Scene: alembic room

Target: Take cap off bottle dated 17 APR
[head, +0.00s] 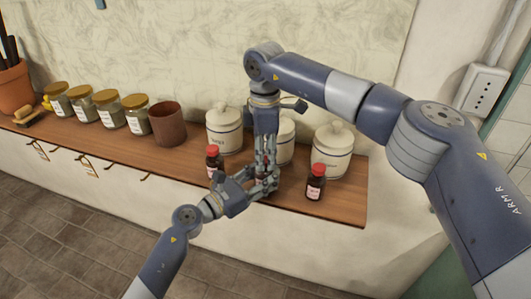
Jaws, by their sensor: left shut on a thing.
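A small dark bottle with a red cap and pale label (315,187) stands upright near the shelf's right end. A similar red-capped bottle (213,163) stands left of my grippers. My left gripper (268,190) reaches in low from the left and is shut on what looks like a third dark bottle with some red showing, mostly hidden by fingers. My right gripper (265,172) points straight down just above it, its fingers close around the top. I cannot tell whether they touch or grip the cap. The label dates are too small to read.
White lidded canisters (331,150) stand behind the bottles, one partly hidden by my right arm. A brown cup (167,124) and several gold-lidded jars (107,108) stand to the left on the wooden shelf (130,150). The shelf's front edge is close to the bottles.

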